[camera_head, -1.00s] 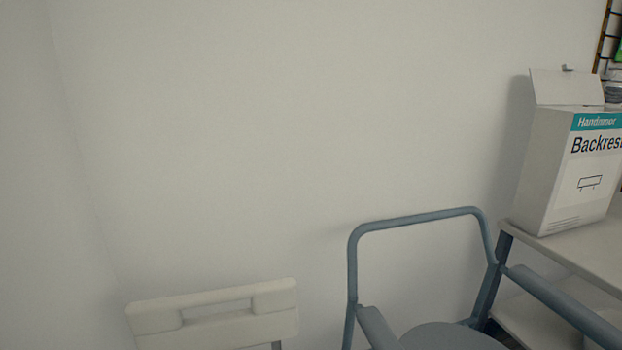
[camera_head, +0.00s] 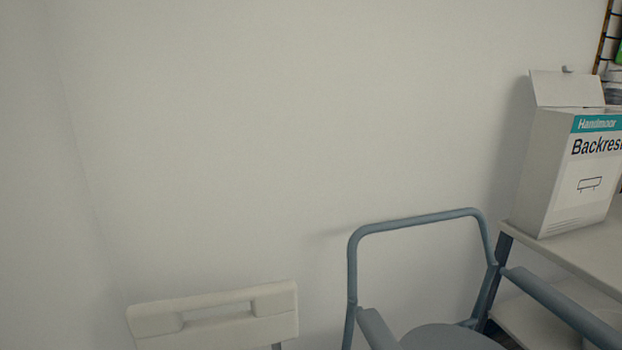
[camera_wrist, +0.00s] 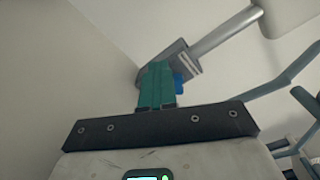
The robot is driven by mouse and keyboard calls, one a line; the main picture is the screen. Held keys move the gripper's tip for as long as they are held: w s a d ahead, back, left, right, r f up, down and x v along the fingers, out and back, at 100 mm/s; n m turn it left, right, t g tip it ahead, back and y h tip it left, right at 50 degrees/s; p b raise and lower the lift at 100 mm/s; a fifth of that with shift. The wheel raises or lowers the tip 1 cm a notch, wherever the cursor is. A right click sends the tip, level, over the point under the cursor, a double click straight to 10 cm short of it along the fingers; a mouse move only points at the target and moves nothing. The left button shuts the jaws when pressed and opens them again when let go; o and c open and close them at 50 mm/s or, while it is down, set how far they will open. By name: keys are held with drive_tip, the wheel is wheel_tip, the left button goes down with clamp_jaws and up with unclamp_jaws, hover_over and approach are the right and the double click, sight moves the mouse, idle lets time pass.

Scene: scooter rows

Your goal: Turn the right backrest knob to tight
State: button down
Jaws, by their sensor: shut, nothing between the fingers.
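The cream backrest (camera_head: 215,318) with a long slot stands at the bottom left in the head view. In the wrist view a metal post (camera_wrist: 222,36) runs from the pale backrest (camera_wrist: 290,14) to a grey bracket (camera_wrist: 170,58). A blue knob (camera_wrist: 180,84) shows beside the bracket, partly hidden behind my gripper (camera_wrist: 158,70). The teal fingers are shut with nothing between them, close to the knob and bracket. I cannot tell whether they touch. The knob's setting is not readable.
A blue-grey tubular frame chair (camera_head: 415,222) with armrests stands right of the backrest. A shelf (camera_head: 575,245) at the right holds an open white Backrest box (camera_head: 570,170). Bare wall lies behind and at the left.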

drive_tip(key=shift+w+d+r+t, duration=0.15)
drive_tip(key=shift+w+r, duration=0.25)
drive_tip(key=shift+r, duration=0.2)
drive_tip(key=shift+w+d+r+t, duration=0.15)
drive_tip(key=shift+w+r, duration=0.25)
drive_tip(key=shift+r, duration=0.2)
drive_tip(key=shift+s+d+p, duration=0.1)
drive_tip(key=shift+s+p, duration=0.2)
drive_tip(key=v, duration=0.1)
drive_tip(key=p+v, duration=0.1)
drive_tip(key=v, duration=0.3)
drive_tip(key=shift+s+a+f+p, duration=0.2)
drive_tip(key=shift+a+p, duration=0.1)
drive_tip(key=shift+p, duration=0.1)
drive_tip(key=shift+s+f, duration=0.1)
drive_tip(key=shift+s, duration=0.15)
